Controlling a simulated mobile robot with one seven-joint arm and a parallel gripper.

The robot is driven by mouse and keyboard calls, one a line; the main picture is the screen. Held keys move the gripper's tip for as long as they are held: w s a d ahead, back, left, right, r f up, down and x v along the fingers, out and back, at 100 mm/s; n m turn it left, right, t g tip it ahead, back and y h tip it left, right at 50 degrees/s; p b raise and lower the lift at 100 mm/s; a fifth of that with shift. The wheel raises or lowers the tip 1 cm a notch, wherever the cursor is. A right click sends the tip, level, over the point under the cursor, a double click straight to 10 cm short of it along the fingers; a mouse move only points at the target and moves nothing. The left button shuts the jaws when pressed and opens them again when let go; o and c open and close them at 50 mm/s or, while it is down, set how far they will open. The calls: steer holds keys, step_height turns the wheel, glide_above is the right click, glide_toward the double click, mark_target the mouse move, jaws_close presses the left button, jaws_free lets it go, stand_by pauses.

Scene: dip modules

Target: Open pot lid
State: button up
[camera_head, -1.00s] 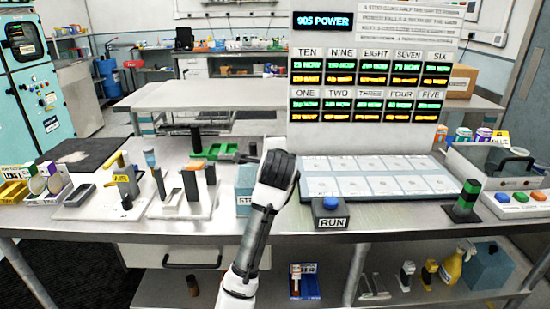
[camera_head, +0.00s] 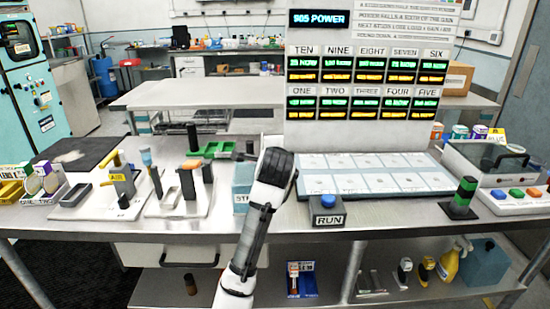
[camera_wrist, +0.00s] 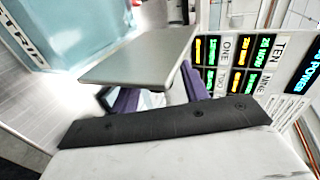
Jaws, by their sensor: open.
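A grey box with a clear sloped lid (camera_head: 490,156) stands at the right end of the bench in the head view. The lid has a black curved handle (camera_head: 511,152); it appears to lie closed. No other lidded pot is clear to me. My gripper (camera_head: 276,160) is left of centre, far from that lid, and its fingers are hidden in the head view. In the wrist view, purple fingers (camera_wrist: 158,95) stand apart beyond a dark bar, partly behind a flat grey plate. My gripper is open, with nothing visibly held.
A pale blue box (camera_head: 242,187) is close left of my arm; it also shows in the wrist view (camera_wrist: 75,25). A RUN button box (camera_head: 327,219), a tall display panel (camera_head: 368,117) and a green-and-black post (camera_head: 463,198) stand to the right. Several small fixtures crowd the bench's left.

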steer(key=b+v, duration=0.2)
steer(key=v, duration=1.1)
steer(key=shift+s+r+b, duration=0.15)
steer(key=shift+s+b, duration=0.05)
steer(key=shift+b, duration=0.15)
steer(key=shift+a, duration=0.1)
